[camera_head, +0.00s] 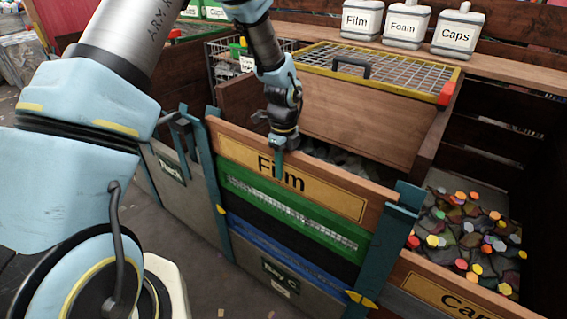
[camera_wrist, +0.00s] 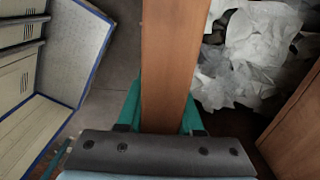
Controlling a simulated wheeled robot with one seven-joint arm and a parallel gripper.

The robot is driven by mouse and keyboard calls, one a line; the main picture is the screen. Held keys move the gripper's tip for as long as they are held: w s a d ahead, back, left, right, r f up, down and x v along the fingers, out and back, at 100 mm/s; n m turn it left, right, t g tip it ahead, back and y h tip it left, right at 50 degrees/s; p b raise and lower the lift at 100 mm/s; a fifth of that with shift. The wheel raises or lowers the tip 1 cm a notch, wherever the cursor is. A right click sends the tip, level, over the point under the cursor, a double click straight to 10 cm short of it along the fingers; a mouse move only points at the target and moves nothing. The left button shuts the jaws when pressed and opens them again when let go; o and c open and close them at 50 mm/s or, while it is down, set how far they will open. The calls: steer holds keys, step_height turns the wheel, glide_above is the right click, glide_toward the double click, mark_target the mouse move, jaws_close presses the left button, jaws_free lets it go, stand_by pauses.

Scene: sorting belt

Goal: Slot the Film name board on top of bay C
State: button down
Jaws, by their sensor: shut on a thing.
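The Film name board (camera_head: 335,197), a wooden plank with a yellow "Film" label, sits across the top of the front of bay C, above the green, black and blue panels. Its ends lie at the two teal uprights, and it looks slightly tilted in the picture. My gripper (camera_head: 278,155) comes down from above and is shut on the board's top edge near the label. In the wrist view the board's top edge (camera_wrist: 172,62) runs between the teal fingers. The bay C plate (camera_head: 281,277) shows low on the front. I cannot tell whether the board is fully seated.
The Caps board (camera_head: 445,293) and a bay of colourful caps (camera_head: 468,235) are at the right. A mesh-topped wooden lid (camera_head: 375,70) with a handle stands behind. White film scraps (camera_wrist: 245,50) lie behind the board. Tubs labelled Film, Foam and Caps (camera_head: 404,27) stand on the back shelf.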

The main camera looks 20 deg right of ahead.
steer(key=shift+f, duration=0.5)
steer(key=shift+f, duration=0.15)
steer(key=shift+f+b, duration=0.5)
steer(key=shift+f, duration=0.05)
steer(key=c, duration=0.8)
jaws_free()
steer(key=shift+c, duration=0.2)
steer(key=o, duration=0.4)
steer(key=shift+c, duration=0.2)
steer(key=shift+f, duration=0.1)
